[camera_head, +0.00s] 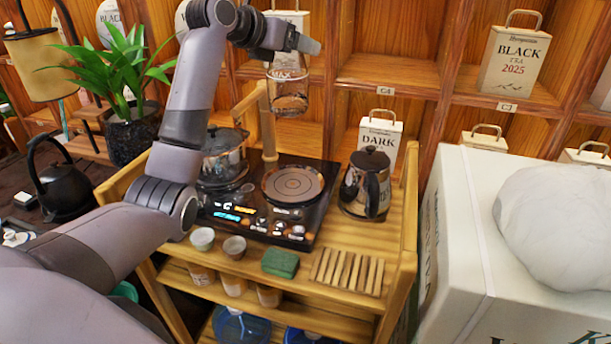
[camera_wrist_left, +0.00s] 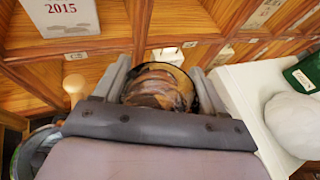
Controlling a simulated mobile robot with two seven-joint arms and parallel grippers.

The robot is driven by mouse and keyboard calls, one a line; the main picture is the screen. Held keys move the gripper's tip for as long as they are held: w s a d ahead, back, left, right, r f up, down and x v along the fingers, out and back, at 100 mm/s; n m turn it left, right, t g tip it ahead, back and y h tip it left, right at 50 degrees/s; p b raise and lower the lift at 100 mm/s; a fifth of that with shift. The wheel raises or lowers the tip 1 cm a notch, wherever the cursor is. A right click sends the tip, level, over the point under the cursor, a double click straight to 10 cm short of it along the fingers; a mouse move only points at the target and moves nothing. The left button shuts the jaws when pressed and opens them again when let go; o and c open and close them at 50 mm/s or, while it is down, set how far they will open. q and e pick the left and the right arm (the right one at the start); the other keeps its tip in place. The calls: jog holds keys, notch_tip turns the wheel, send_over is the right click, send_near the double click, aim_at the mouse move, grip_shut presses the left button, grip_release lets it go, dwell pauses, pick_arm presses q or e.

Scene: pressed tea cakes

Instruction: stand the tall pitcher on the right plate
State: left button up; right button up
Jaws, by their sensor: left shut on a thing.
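My left gripper (camera_head: 306,45) is shut on a clear glass pitcher (camera_head: 288,97), held upright in the air above the cooker. In the left wrist view the round glass (camera_wrist_left: 160,85) sits between the two fingers. The right plate (camera_head: 293,184) is a round dark disc on the black cooker (camera_head: 285,238), with nothing on it. The pitcher is high above and slightly behind this plate, apart from it. A glass pot (camera_head: 222,157) stands over the left plate, which it mostly hides. My right gripper is in neither view.
A wooden post (camera_head: 267,130) rises behind the plates, close below the pitcher. A dark kettle (camera_head: 367,184) stands right of the cooker. Two small cups (camera_head: 234,247), a green sponge (camera_head: 280,263) and a slatted rack (camera_head: 347,271) lie in front. Shelves (camera_head: 390,72) stand behind.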

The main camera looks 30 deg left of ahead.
pick_arm(q)
notch_tip(320, 180, down, 20)
jog(key=b, duration=0.1)
jog(key=shift+w+r, duration=0.15)
jog(key=shift+w, duration=0.15)
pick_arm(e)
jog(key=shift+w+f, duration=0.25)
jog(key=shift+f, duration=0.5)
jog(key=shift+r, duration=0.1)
pick_arm(q)
jog(key=o, duration=1.7)
jog(key=shift+f, duration=0.2)
jog(key=shift+r+b, duration=0.1)
jog(key=shift+b, duration=0.2)
jog(key=v, duration=1.2)
jog(key=shift+d+p, duration=0.1)
jog(key=shift+p, duration=0.3)
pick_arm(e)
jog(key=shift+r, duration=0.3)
